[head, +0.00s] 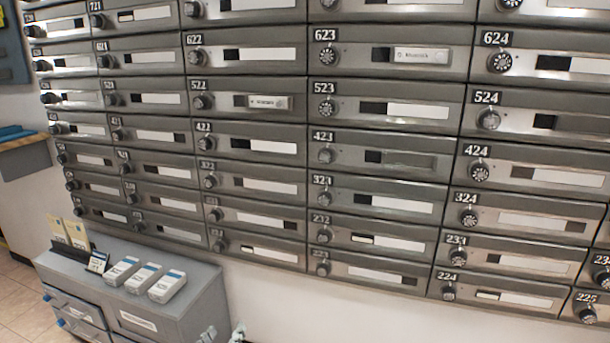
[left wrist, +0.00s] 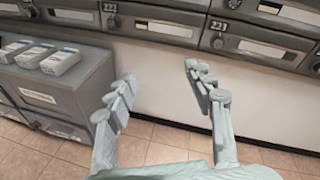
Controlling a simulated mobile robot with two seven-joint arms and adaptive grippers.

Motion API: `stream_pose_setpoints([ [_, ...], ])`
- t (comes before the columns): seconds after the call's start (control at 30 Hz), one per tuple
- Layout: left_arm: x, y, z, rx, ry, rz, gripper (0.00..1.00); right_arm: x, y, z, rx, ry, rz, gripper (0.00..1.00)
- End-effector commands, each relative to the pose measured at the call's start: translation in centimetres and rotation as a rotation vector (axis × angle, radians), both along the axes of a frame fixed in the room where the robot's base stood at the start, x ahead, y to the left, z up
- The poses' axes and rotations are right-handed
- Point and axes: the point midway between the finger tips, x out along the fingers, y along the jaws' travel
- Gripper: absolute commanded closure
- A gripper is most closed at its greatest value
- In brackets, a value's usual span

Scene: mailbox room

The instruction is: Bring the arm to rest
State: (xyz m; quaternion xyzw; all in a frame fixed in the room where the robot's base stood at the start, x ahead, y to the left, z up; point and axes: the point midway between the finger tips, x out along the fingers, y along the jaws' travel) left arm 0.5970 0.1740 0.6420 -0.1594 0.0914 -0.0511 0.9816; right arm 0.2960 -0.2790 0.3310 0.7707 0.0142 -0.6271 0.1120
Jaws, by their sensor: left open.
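My left gripper (left wrist: 160,76) shows in the left wrist view, with its two pale green fingers spread wide. It is open and nothing is between the fingers. Behind the fingers are the white wall and the tiled floor, below the lowest mailbox row. In the head view only a small pale tip of my left gripper (head: 238,333) shows at the bottom edge, just right of the grey cabinet. The rest of that arm is out of the picture. My right gripper is in neither view.
A wall of numbered metal mailboxes (head: 385,200) fills most of the head view. A grey cabinet (head: 190,285) with small white boxes (head: 145,277) and cards (head: 68,232) on top stands at lower left. Tiled floor (left wrist: 170,140) below the wall is clear.

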Motion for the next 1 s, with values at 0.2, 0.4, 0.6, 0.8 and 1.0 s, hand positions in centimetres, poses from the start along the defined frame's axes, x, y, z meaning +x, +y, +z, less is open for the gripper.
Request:
stream_pose_setpoints([
  [0.2,-1.9,8.1,-5.9,-0.337,0.176,0.284,0.47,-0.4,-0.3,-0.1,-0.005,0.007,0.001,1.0],
  [0.4,-7.7,18.3,-13.5,-0.769,0.318,0.72,0.47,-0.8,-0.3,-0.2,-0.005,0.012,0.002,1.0],
  [0.6,-16.3,26.6,-19.8,-1.167,0.332,1.198,0.47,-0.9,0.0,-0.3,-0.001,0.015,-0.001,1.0],
  [0.8,-24.3,31.4,-23.4,-1.442,0.245,1.583,0.47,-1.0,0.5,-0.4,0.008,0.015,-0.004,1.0],
  [1.0,-28.9,28.3,-26.8,-1.635,0.223,1.803,0.47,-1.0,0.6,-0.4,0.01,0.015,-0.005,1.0],
])
